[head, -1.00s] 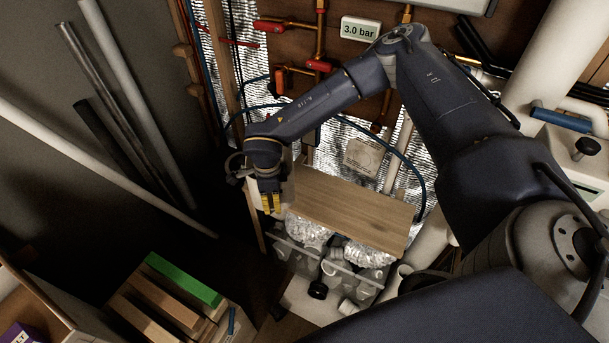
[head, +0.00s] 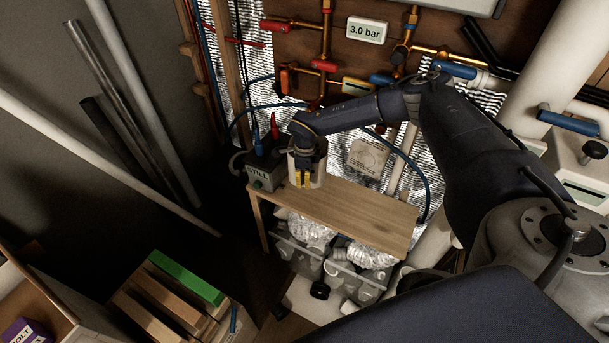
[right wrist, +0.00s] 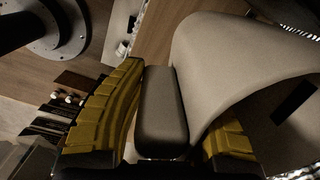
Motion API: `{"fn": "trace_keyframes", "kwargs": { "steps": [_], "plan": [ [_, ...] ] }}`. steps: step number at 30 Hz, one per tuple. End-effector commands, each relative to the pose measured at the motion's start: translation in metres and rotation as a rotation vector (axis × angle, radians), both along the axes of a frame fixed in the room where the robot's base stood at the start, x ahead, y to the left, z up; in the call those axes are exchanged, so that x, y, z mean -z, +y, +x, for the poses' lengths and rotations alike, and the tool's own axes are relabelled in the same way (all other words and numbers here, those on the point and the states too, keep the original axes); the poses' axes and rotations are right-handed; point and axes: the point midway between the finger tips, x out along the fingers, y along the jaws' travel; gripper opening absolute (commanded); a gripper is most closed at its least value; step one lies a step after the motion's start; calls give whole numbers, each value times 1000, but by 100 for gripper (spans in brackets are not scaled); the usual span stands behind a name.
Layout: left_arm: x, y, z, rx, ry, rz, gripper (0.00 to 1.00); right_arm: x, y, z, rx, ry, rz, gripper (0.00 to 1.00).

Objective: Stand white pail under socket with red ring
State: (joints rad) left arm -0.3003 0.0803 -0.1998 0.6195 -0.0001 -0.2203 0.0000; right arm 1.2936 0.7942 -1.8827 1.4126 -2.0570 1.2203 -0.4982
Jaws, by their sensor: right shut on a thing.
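My right gripper (head: 304,181) is shut on the white pail (head: 319,167), over the back left part of a wooden bench. In the right wrist view, the pail (right wrist: 232,55) is a large pale curved wall, and a grey block (right wrist: 161,112), perhaps its handle, lies between my yellow fingers. The arm hides part of the pail in the head view, and I cannot tell if its base touches the bench. I cannot make out a socket with a red ring. My left gripper is not in view.
The wooden bench (head: 360,219) has bare room to the right of the pail. A dark labelled box (head: 262,176) stands left of it, with red and blue pieces above. Grey crates (head: 345,284) sit below. Copper pipes with red valves (head: 325,66) run along the wall behind.

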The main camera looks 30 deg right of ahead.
Motion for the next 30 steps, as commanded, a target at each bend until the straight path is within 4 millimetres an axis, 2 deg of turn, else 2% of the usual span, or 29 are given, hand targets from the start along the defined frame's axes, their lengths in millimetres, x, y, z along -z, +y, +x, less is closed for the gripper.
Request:
{"fn": "trace_keyframes", "kwargs": {
  "steps": [3,7,21,30],
  "plan": [
    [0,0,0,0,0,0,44,2,-12,7,-2,-1,-1,0],
    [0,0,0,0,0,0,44,3,-19,10,-5,-1,-1,0],
    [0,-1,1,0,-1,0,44,3,-19,10,-6,-5,-5,0],
    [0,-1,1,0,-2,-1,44,24,-20,10,-5,-4,-5,0]
  ]
}}
